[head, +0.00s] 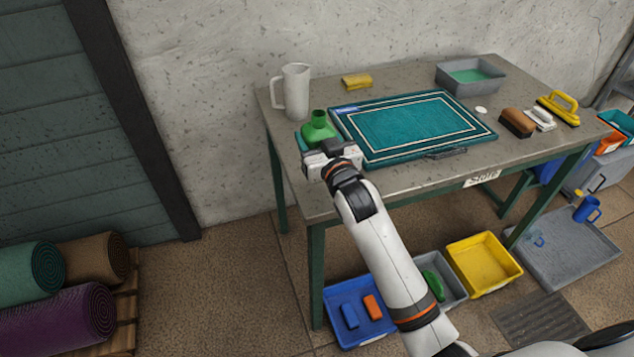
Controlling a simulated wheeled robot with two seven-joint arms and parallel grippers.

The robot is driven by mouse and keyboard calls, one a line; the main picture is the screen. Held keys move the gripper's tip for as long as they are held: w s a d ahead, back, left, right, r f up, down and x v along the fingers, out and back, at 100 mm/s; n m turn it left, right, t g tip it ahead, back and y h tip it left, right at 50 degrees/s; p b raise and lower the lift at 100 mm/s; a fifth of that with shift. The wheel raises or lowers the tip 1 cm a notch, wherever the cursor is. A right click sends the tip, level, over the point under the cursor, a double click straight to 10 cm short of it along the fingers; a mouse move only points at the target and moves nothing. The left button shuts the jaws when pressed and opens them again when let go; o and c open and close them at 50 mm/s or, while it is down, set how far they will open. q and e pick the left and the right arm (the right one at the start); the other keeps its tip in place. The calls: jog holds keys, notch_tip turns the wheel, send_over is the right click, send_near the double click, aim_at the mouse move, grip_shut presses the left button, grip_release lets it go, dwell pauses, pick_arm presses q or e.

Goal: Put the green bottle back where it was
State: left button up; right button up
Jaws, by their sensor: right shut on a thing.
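The green bottle (318,128) is at the left end of the table, left of the teal rug sample. Its neck and shoulder show above my right gripper (325,148), which is shut on it. The bottle looks upright. Its lower part is hidden behind the gripper, so I cannot tell whether it touches the table top. My left gripper is not in view.
A white pitcher (296,92) stands just behind the bottle. The teal rug (415,125) lies close on the right. A yellow sponge (357,81), a grey tray (441,80) and brushes (517,122) are further off. Bare table (317,200) lies in front.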

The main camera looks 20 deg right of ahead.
jog(key=w+d+r+b, duration=0.2)
jog(key=w+r, duration=0.1)
jog(key=w, duration=0.3)
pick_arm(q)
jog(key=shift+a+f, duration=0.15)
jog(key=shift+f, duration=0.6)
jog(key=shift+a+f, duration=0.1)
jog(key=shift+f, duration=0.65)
pick_arm(e)
jog(key=shift+h, duration=0.3)
jog(key=shift+w+f, duration=0.15)
jog(key=shift+f, duration=1.35)
jog(key=shift+w+f, duration=0.15)
jog(key=shift+f, duration=1.35)
jog(key=shift+w+f, duration=0.15)
jog(key=shift+f, duration=1.35)
jog(key=o, duration=1.3)
jog(key=shift+f, duration=0.15)
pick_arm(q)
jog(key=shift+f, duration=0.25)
pick_arm(e)
jog(key=s, duration=1.2)
jog(key=shift+d, duration=0.25)
